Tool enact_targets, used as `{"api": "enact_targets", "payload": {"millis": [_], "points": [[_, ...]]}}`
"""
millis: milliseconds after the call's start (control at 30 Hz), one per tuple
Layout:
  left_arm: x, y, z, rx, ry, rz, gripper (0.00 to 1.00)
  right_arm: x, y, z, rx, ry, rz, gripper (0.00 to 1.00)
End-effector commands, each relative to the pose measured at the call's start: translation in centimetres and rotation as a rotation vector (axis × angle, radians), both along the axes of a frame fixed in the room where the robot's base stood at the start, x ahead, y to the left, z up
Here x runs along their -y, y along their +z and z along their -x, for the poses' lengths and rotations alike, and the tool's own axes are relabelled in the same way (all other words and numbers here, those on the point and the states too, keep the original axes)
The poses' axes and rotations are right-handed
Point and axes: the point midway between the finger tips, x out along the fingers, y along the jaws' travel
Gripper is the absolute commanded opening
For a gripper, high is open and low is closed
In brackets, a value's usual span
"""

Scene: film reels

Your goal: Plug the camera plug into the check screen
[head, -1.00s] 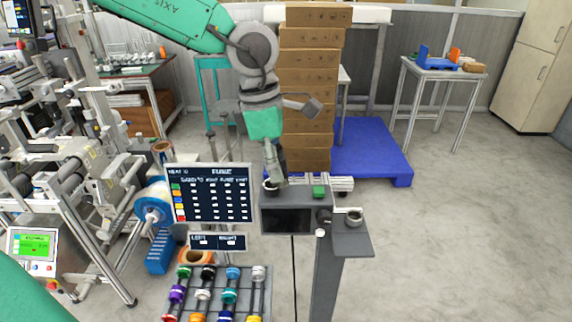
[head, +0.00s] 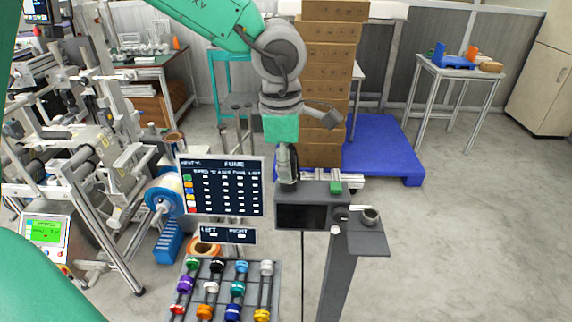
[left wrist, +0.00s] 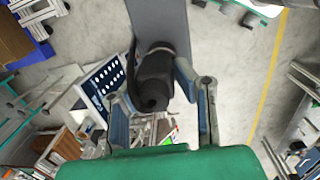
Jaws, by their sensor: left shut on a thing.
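The check screen (head: 302,216) is a dark display in a grey box on a grey post, right of centre in the head view. My left gripper (head: 287,165) points down over the left end of the box's top. It is shut on a dark, rounded piece, apparently the camera plug (left wrist: 153,78), which shows between the two fingers in the left wrist view. In the head view its lower end meets the box top; I cannot tell whether it is seated in a socket, as the contact is hidden. My right gripper is not in view.
A panel with a table of coloured marks (head: 221,185) stands just left of the box. A rack of coloured reels (head: 226,290) lies below it. A green block (head: 335,188) sits on the box, and a grey ring (head: 370,215) on the shelf to its right. Boxes (head: 331,60) are stacked behind.

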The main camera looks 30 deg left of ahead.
Motion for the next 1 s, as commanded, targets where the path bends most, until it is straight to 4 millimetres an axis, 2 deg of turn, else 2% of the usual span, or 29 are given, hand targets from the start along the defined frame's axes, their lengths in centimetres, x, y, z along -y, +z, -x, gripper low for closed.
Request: {"api": "enact_targets", "payload": {"millis": [433, 800, 833, 900, 1000], "points": [[-1.4, -1.3, 0.4, 0.003, 0.001, -0.077, 0.00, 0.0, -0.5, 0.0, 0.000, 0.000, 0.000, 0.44], [-1.8, -1.6, 0.5, 0.002, 0.001, -0.087, 0.00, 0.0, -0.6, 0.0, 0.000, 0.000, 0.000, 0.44], [-1.8, -1.6, 0.5, 0.002, 0.001, -0.087, 0.28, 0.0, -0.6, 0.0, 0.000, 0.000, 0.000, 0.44], [-1.8, -1.5, 0.5, 0.002, 0.001, -0.087, 0.49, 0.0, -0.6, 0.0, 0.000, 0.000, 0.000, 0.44], [-1.7, -1.4, 0.5, 0.005, 0.002, -0.085, 0.49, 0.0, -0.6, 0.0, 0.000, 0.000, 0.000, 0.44]]}}
